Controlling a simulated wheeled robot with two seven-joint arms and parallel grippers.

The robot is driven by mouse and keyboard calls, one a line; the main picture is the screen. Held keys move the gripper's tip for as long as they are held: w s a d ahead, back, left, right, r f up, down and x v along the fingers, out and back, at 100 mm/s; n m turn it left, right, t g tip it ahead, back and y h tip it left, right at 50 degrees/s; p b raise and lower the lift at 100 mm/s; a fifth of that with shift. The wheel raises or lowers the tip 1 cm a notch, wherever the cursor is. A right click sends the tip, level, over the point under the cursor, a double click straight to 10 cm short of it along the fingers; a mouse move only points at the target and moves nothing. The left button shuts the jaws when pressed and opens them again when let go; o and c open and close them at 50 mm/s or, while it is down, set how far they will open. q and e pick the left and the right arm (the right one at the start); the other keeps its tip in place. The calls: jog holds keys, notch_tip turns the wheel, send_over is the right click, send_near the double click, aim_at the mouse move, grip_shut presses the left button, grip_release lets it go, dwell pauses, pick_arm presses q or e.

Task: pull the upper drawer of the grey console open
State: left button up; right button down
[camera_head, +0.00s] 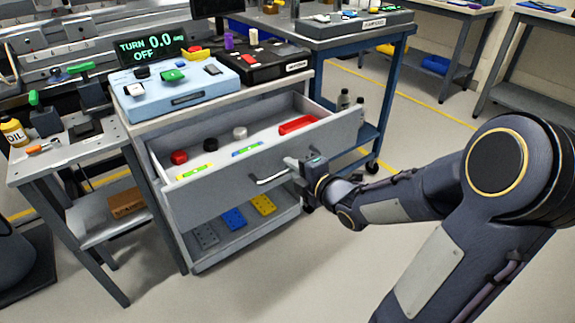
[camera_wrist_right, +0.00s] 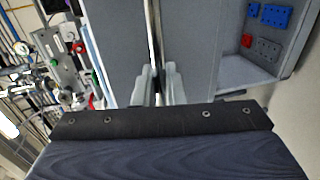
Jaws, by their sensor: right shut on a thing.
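The grey console (camera_head: 137,127) stands left of centre in the head view. Its upper drawer (camera_head: 230,180) is pulled out, with the inside showing. A bar handle (camera_head: 268,180) sits on the drawer front. My right gripper (camera_head: 293,167) is at the handle's right end, shut on it. In the right wrist view the fingers (camera_wrist_right: 157,85) close around the upright-looking handle bar (camera_wrist_right: 154,40) against the grey drawer front. My left gripper is in neither view.
The drawer holds a red tray (camera_head: 298,124), a red knob (camera_head: 179,157) and several small items. Below is an open shelf with a yellow plate (camera_head: 263,205) and a blue plate (camera_head: 234,219). A side table (camera_head: 65,160) stands left. Floor in front is clear.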

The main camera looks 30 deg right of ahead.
jog(key=shift+s, duration=0.15)
jog(key=c, duration=1.6)
grip_release()
jog(key=shift+o, duration=0.2)
jog(key=p+v, duration=0.2)
jog(key=v, duration=0.5)
jog(key=shift+s, duration=0.4)
jog(key=shift+d, duration=0.2)
